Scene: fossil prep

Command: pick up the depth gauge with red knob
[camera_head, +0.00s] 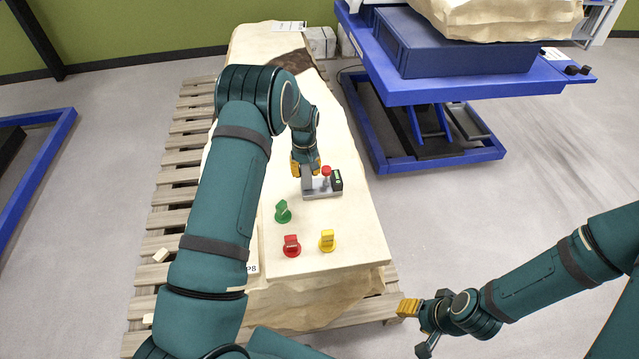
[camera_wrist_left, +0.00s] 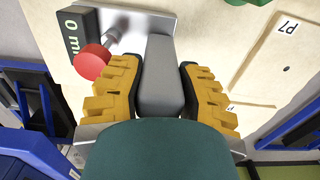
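The depth gauge (camera_head: 322,193) lies on the pale slab, with a grey base, a grey upright block, a dark display and a red knob (camera_head: 326,170). In the left wrist view the red knob (camera_wrist_left: 92,62) and display (camera_wrist_left: 74,40) sit left of the grey block (camera_wrist_left: 161,75). My left gripper (camera_head: 306,166) reaches down from above. Its yellow fingers (camera_wrist_left: 161,88) are on both sides of the grey block, close against it, and look shut on it. My right gripper (camera_head: 408,308) is off the slab's right front corner, apart from everything; its finger gap is not clear.
A green knob piece (camera_head: 283,212), a red one (camera_head: 291,246) and a yellow one (camera_head: 327,241) stand on the slab in front of the gauge. The slab (camera_head: 355,225) rests on a wooden pallet (camera_head: 172,195). A blue lift table (camera_head: 470,88) stands at the back right.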

